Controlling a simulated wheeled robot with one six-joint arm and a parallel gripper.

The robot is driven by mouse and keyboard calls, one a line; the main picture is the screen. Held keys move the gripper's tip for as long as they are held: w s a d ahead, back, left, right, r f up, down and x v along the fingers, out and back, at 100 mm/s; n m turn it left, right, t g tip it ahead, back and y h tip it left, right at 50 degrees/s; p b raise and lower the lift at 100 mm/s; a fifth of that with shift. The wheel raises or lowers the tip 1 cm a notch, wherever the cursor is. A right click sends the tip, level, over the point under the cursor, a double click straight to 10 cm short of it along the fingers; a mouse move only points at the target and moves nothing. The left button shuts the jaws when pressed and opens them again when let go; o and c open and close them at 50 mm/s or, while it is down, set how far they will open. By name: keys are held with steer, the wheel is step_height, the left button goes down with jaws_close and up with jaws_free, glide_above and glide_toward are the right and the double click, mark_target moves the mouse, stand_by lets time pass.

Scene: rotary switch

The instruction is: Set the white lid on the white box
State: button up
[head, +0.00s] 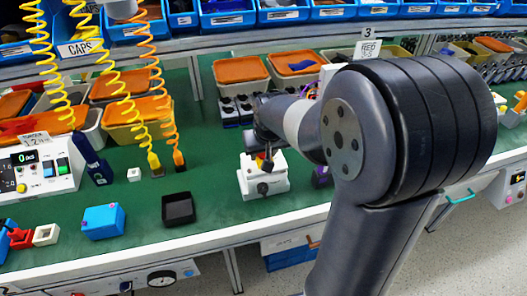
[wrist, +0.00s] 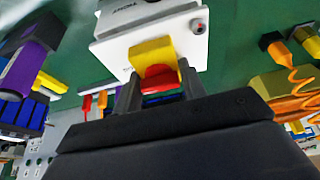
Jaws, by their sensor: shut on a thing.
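The white box (head: 263,187) stands on the green bench in the head view, with a dark round fitting on its front. A white piece that looks like the lid (head: 249,164) is at its top; I cannot tell whether they touch. In the wrist view the white lid (wrist: 112,47) carries a yellow and red knob (wrist: 153,58). My gripper (wrist: 160,92) is shut on this knob, one finger on each side. In the head view my gripper (head: 266,152) is directly above the box, partly hidden by my arm.
A black tray (head: 178,209) and a blue box (head: 103,221) stand to the left on the bench. A purple thing (head: 321,177) is close on the right. Coiled hoses with yellow (head: 155,164) and orange (head: 178,158) ends hang behind. Orange-lidded bins line the back.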

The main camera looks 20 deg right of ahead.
steer(key=shift+f, duration=0.15)
steer(key=shift+f+b, duration=0.5)
steer(key=o, duration=1.1)
steer(key=shift+o, duration=0.2)
steer(key=shift+r, duration=0.1)
steer(key=v, duration=1)
steer(key=shift+s+r+p, duration=0.2)
steer(key=shift+r+p, duration=0.05)
steer(key=shift+p, duration=0.2)
